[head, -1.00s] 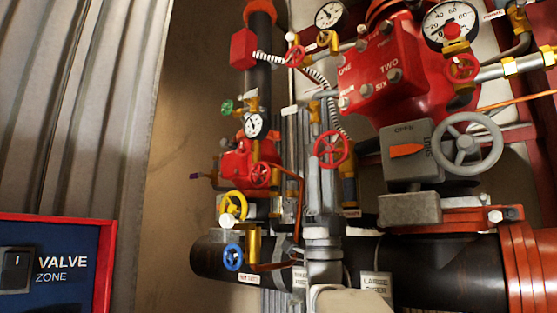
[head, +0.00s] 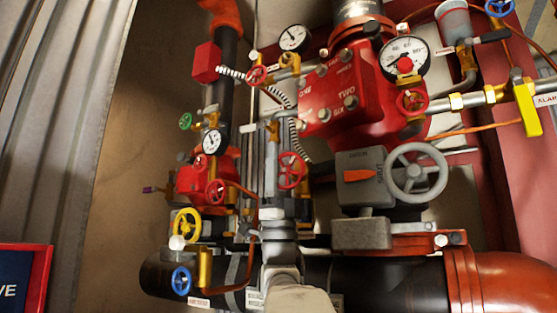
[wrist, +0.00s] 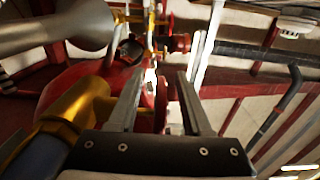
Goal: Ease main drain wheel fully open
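A red handwheel (head: 291,170) sits mid-picture in the head view, right beside my gripper (head: 271,140). In the wrist view a red wheel (wrist: 161,102) stands edge-on between the two fingers of my gripper (wrist: 161,76). The fingers are apart, with a visible gap on the right of the wheel; whether the left finger touches it I cannot tell. No readable label shows which is the main drain wheel.
A black pipe (head: 390,280) runs low across the picture into an orange-red coupling (head: 470,285). A red valve body (head: 345,98) with a gauge (head: 404,61) stands behind my gripper. A yellow lever (head: 527,106) is at right. Bare wall (head: 125,170) lies left.

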